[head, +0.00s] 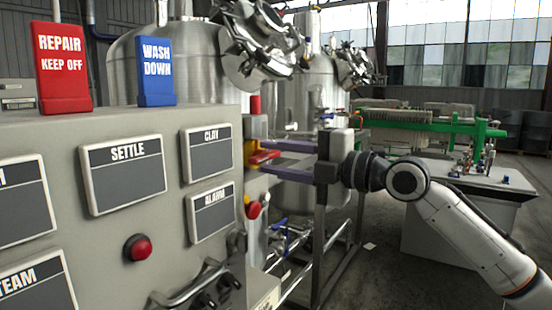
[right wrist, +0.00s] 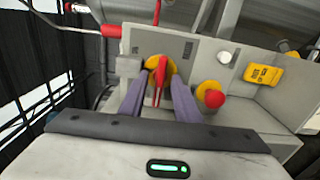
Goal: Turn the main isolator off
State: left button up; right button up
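The main isolator is a red handle on a round yellow plate, on the side face of the grey cabinet. The red handle (head: 264,157) shows at the cabinet's right edge in the head view. In the right wrist view the red handle (right wrist: 161,78) stands roughly upright in the picture, in front of its yellow plate (right wrist: 153,64). My right gripper (head: 266,157) reaches in from the right. Its two fingers (right wrist: 157,86) lie on either side of the handle, with visible gaps, so it looks open around it. My left gripper is not in view.
A red mushroom button (head: 254,209) on yellow sits below the isolator. Steel tanks (head: 165,55) stand behind. A metal frame (head: 340,235) stands beneath my right gripper.

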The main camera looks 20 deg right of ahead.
jog(key=shift+s+d+f, duration=0.1)
jog(key=shift+s+d, duration=0.1)
jog(key=shift+s, duration=0.05)
jog(key=b+v, duration=0.2)
jog(key=v, duration=0.7)
jog(key=shift+s+d, duration=0.2)
jog(key=shift+s, duration=0.1)
